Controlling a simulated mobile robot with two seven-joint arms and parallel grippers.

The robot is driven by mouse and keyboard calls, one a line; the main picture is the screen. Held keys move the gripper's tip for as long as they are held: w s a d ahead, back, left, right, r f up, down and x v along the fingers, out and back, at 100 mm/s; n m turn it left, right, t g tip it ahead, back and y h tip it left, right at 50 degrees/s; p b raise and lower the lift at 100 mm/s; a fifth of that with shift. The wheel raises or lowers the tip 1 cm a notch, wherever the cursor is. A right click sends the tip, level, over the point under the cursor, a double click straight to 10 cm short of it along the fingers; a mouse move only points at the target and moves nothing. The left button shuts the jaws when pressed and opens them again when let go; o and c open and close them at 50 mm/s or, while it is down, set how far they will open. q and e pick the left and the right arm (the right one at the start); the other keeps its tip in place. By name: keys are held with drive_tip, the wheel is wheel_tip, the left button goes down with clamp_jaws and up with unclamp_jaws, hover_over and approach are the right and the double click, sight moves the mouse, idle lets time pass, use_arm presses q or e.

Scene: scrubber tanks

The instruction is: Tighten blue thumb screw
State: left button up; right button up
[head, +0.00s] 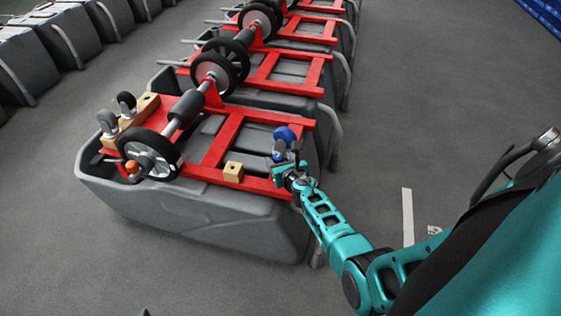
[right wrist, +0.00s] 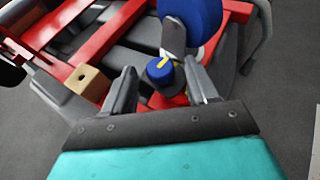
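The blue thumb screw (right wrist: 160,70) is a small round blue knob with a yellow mark on top, seen in the right wrist view. It appears between the two fingertips of my right gripper (right wrist: 160,67), with a gap on each side. The fingers are apart and hold nothing; I cannot tell whether the tips are level with the knob. My left gripper is not in view.
A larger blue wheel (right wrist: 192,20) on a grey bracket stands just beyond the knob; it also shows in the head view (head: 285,134). A wooden block (head: 233,172) sits left of the gripper. The grey tank (head: 200,215) carries the frame. More tanks stand behind.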

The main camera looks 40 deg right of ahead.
drive_tip(key=c, duration=1)
